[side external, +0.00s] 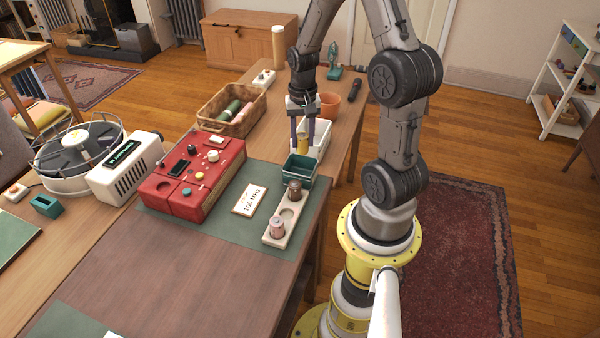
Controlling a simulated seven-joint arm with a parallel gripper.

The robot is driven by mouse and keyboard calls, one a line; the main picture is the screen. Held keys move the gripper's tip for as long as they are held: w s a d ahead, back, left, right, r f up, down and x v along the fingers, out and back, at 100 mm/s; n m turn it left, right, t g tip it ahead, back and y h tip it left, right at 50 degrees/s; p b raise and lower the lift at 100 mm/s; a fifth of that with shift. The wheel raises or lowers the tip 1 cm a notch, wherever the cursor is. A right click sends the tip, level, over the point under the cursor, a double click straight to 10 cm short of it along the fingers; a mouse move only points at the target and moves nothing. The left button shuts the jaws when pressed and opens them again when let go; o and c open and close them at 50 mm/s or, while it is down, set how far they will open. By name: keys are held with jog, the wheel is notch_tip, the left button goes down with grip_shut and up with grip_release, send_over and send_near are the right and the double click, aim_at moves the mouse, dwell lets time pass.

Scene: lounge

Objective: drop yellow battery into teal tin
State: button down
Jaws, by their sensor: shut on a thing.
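My gripper (302,138) points down at the table's right side, its fingers shut on the yellow battery (303,146). The battery is upright between the fingertips and partly hidden by them. The teal tin (297,180) is an open square container just in front of and below the battery in the picture. The battery appears above or behind the tin's far rim; the exact height gap cannot be told. The tin's floor is hard to see.
A white tray (322,143) stands right behind the gripper. A holder (286,220) with copper-coloured cylinders and a "100 MHz" card (249,201) lie in front. A red device (190,180) and wicker basket (213,106) stand left; an orange pot (329,105) stands behind.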

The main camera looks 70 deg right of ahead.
jog(key=shift+c, duration=2)
grip_release()
jog(key=shift+r, duration=0.1)
notch_tip(320, 180, up, 14)
